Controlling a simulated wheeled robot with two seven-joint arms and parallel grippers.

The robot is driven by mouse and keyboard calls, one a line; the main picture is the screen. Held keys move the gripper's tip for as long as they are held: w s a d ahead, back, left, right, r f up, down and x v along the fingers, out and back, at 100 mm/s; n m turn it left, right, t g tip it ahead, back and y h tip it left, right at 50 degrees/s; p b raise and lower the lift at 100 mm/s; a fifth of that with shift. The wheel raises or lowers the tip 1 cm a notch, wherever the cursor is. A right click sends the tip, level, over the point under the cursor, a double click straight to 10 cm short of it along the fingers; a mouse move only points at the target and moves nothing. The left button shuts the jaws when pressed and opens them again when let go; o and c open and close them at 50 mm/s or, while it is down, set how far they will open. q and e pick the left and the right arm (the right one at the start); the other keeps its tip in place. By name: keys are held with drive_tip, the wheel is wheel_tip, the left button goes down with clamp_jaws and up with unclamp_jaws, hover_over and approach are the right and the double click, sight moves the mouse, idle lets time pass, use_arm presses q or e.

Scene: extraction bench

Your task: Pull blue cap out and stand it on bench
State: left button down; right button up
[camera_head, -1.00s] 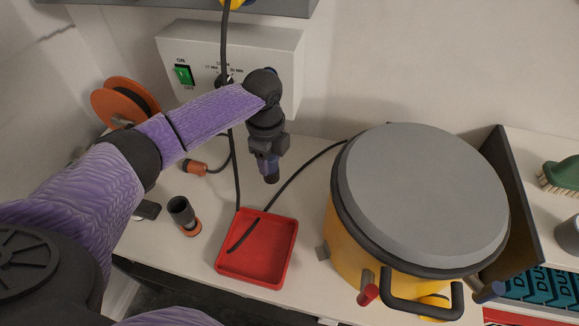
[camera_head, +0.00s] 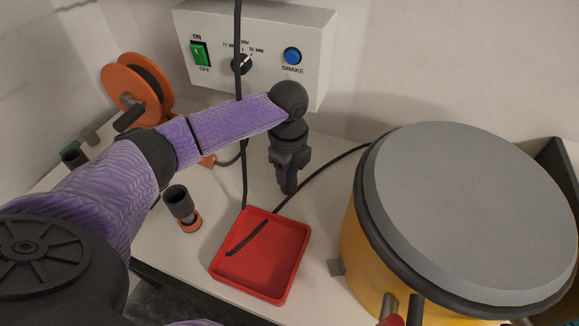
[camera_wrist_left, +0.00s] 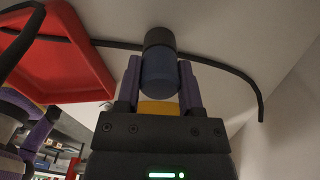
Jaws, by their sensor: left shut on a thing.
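My left gripper (camera_head: 288,180) points down above the bench, behind the red tray, in the head view. In the left wrist view its two fingers (camera_wrist_left: 160,82) are shut on a short round piece (camera_wrist_left: 160,72) with a dark end and a dull blue body, which I take to be the blue cap. A yellow part shows behind it between the fingers. In the head view only a dark end of the held piece shows below the fingers. I cannot tell how far it is from the bench. My right gripper is not in view.
A red tray (camera_head: 217,262) lies in front with a black hose end over it. A yellow drum with a grey lid (camera_head: 470,210) stands right. A dark nozzle with an orange collar (camera_head: 181,203) stands left. An orange reel (camera_head: 118,75) and control box (camera_head: 265,25) are behind.

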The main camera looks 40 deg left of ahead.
use_arm(q)
drive_tip(key=shift+f, duration=0.2)
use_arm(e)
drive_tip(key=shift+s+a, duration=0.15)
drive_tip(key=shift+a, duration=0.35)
use_arm(q)
drive_tip(key=shift+c, duration=0.7)
unclamp_jaws()
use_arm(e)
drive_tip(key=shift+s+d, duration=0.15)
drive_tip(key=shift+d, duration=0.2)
use_arm(q)
drive_tip(key=shift+r, duration=0.2)
wheel_tip(320, 180, up, 10)
drive_tip(key=p, duration=0.5)
drive_tip(key=shift+f, duration=0.25)
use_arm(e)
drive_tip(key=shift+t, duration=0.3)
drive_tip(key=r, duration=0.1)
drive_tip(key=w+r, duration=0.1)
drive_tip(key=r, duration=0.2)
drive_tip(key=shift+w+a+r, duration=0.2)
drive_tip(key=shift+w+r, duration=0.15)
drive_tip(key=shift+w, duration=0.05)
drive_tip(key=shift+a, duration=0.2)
